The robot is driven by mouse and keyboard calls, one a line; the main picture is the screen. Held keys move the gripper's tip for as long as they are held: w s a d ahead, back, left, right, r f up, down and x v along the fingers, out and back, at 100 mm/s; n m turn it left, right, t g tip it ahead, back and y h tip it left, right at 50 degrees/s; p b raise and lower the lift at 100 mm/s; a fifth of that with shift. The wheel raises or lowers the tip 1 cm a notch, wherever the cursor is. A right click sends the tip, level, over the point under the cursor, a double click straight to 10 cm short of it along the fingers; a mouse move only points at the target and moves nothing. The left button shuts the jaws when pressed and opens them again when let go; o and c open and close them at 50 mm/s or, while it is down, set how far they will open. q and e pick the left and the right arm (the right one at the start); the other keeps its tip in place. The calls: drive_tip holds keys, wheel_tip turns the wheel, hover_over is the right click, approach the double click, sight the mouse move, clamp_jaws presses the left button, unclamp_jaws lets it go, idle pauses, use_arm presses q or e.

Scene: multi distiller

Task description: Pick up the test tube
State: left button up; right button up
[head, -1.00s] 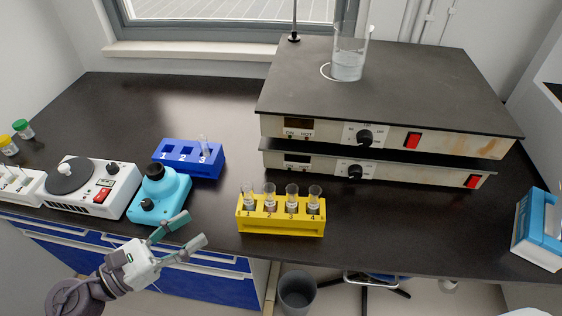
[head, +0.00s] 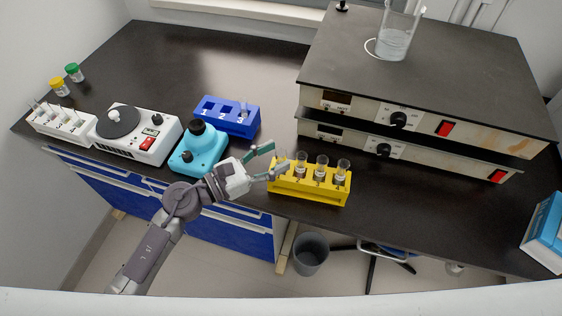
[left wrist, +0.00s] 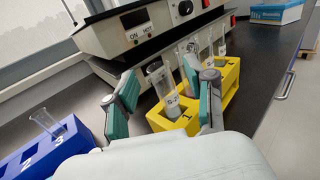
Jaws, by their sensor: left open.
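My left gripper (head: 277,156) is open at the left end of the yellow rack (head: 308,188), with nothing clasped. In the left wrist view, the nearest clear test tube (left wrist: 162,88) appears between the two spread fingers of this gripper (left wrist: 168,88). It stands upright in the yellow rack (left wrist: 226,84) near the mark 1; I cannot tell if a finger touches it. Several tubes stand in this rack, and the right finger partly hides those behind. Another tube (head: 244,111) stands in slot 3 of the blue rack (head: 226,122). My right gripper is not in view.
Two stacked hot plates (head: 420,95) stand behind the yellow rack, with a beaker (head: 397,38) on top. A turquoise device (head: 200,150) and a white device with a dark disc (head: 140,137) stand left.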

use_arm(q)
drive_tip(key=shift+w+d, duration=0.3)
drive_tip(key=shift+d, duration=0.2)
drive_tip(key=shift+a, duration=0.1)
clamp_jaws()
drive_tip(key=shift+r, duration=0.1)
